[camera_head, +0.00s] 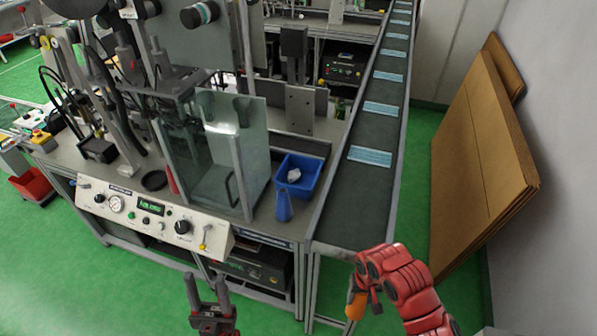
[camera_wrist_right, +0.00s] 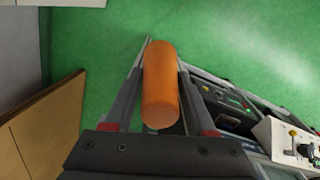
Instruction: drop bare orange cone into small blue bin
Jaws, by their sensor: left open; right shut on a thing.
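The orange cone (camera_head: 354,304) is held by my right gripper (camera_head: 361,292), in front of the conveyor's near end in the head view. In the right wrist view the orange cone (camera_wrist_right: 160,85) looks like a smooth rounded cylinder between the two fingers, which are shut on it. The small blue bin (camera_head: 311,178) sits on the bench left of the conveyor, with a crumpled whitish thing inside. The right gripper is apart from the bin, nearer to me and to its right. My left gripper (camera_head: 207,285) is open and empty in front of the bench.
A blue cone (camera_head: 283,206) stands just in front of the bin. A clear-walled enclosure (camera_head: 205,165) rises left of the bin. The conveyor (camera_head: 363,190) carries several blue masks. Large cardboard sheets (camera_head: 478,165) lean on the right wall. Green floor lies between them.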

